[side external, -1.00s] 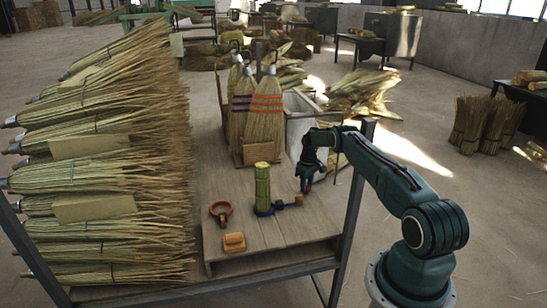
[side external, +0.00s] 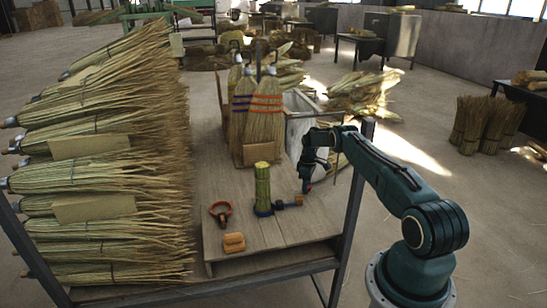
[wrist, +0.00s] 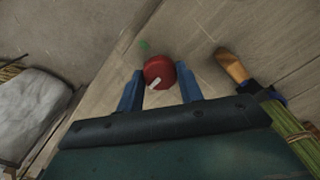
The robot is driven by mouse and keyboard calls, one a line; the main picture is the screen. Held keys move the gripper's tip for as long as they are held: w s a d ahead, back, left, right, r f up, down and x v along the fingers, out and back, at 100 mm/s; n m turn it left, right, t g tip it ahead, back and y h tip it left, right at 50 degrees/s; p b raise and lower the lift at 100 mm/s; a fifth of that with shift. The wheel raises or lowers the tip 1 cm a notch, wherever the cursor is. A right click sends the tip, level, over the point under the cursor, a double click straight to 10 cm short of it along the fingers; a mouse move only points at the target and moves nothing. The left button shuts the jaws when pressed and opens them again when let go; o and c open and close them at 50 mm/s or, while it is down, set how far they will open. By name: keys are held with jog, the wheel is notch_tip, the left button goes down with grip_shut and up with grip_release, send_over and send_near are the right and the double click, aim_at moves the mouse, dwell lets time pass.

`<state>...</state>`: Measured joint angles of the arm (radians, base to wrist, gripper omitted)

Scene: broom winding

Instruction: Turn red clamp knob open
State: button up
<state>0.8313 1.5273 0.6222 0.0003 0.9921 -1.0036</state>
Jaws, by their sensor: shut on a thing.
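The red clamp knob (wrist: 159,70) sits between the two blue fingers of my gripper (wrist: 157,80) in the wrist view. The fingers are shut on its sides. A white mark on the knob shows at its lower edge, on the side away from a small green mark (wrist: 145,45) on the wood. In the side view my gripper (side external: 307,188) points down at the board's right side, with only a bit of red at its tip.
A wooden handle (side external: 298,200) lies between the bundle and my gripper. A red-brown ring (side external: 220,212) and a tan block (side external: 234,242) lie further left. Finished brooms (side external: 265,115) stand behind; stacked brooms (side external: 90,165) fill the left. The board's front right (side external: 295,230) is clear.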

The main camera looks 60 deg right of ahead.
jog(key=o, duration=1)
jog(key=shift+r, duration=0.15)
notch_tip(320, 180, up, 14)
jog(key=shift+f, duration=0.2)
jog(key=shift+w+r, duration=0.1)
